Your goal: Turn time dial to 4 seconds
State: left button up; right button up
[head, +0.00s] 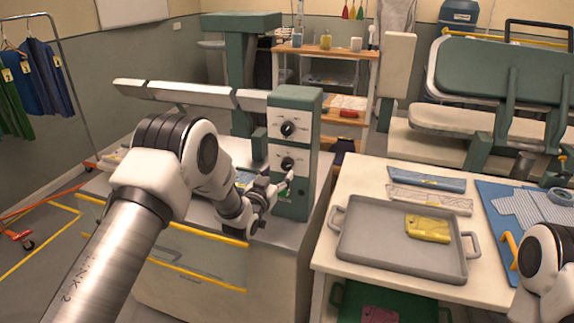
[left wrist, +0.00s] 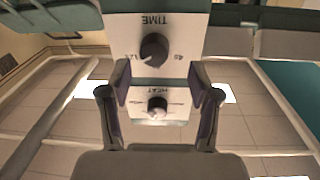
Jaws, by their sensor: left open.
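The green control box (head: 292,200) carries two white panels with black dials, one above the other. The left wrist view shows it upside down. There the TIME dial (left wrist: 153,47) is near the top and the HEAT dial (left wrist: 157,107) below it, so the time dial is the lower one (head: 288,164) in the head view. Its exact setting is too small to read. My left gripper (head: 283,182) is open and empty in front of the lower panel. In the left wrist view its fingertips (left wrist: 158,82) are apart, either side of the panel, not closed on a dial. My right gripper is out of view.
A grey tray (head: 370,262) with a yellow cloth (head: 428,228) stands on the white table at right. A folded blue cloth (head: 426,179) lies behind it. A yellow rail (head: 197,279) runs along the front of the bench. A garment rack (head: 70,92) stands at far left.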

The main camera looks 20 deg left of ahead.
aim_at(286, 166)
pick_arm(q)
jog(key=w, duration=0.1)
jog(key=w+d, duration=0.1)
jog(key=w, duration=0.1)
jog(key=shift+w+d+r+p, duration=0.1)
jog(key=shift+w+d+p, duration=0.05)
jog(key=shift+d+p, duration=0.2)
jog(key=shift+w, duration=0.25)
jog(key=shift+s+a, duration=0.1)
jog(key=shift+a, duration=0.35)
jog(key=shift+c, duration=0.3)
jog(key=shift+d, duration=0.2)
jog(key=c, duration=1.1)
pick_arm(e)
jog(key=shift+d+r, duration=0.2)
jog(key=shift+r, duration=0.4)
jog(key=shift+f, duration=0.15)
